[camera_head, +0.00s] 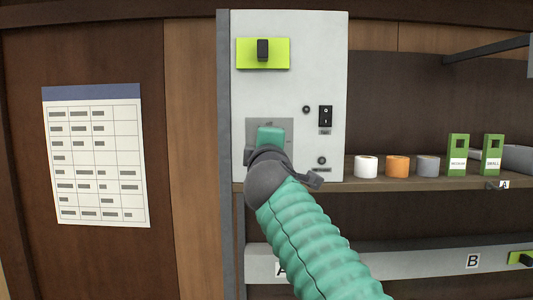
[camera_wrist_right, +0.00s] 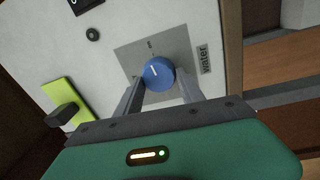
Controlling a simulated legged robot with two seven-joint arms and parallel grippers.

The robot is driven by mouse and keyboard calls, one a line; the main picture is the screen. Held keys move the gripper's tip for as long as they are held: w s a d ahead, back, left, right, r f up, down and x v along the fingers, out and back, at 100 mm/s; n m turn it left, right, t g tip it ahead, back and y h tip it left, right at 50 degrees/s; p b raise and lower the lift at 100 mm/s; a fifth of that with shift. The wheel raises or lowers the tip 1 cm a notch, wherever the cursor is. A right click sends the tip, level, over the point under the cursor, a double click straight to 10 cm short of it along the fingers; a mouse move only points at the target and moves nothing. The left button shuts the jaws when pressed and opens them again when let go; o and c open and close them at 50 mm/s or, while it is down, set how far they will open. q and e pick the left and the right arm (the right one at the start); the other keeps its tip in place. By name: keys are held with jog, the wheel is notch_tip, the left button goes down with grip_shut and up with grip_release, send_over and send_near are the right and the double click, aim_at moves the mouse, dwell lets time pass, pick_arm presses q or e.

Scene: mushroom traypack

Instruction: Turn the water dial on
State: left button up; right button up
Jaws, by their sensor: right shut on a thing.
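The blue water dial (camera_wrist_right: 158,73) sits on a grey square plate (camera_wrist_right: 185,50) on the white control box (camera_head: 300,80). A white mark on the dial points roughly toward the small label above it in the right wrist view. A "water" label (camera_wrist_right: 204,59) is beside the plate. My right gripper (camera_wrist_right: 160,84) is shut on the dial, one finger on each side. In the head view my right gripper (camera_head: 268,140) covers the dial, and the grey plate (camera_head: 284,126) shows around it. My left gripper is in neither view.
The box carries a black switch (camera_head: 325,115) and a yellow-green plate with a black handle (camera_head: 263,50). A shelf (camera_head: 380,181) to the right holds tape rolls (camera_head: 397,167) and green boxes (camera_head: 459,155). A paper chart (camera_head: 95,155) hangs at the left.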

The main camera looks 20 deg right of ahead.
jog(key=shift+w+f+m, duration=0.1)
jog(key=shift+f+m, duration=0.25)
jog(key=shift+m, duration=0.25)
jog(key=o, duration=1.4)
jog(key=shift+r, duration=0.1)
jog(key=shift+c, duration=0.2)
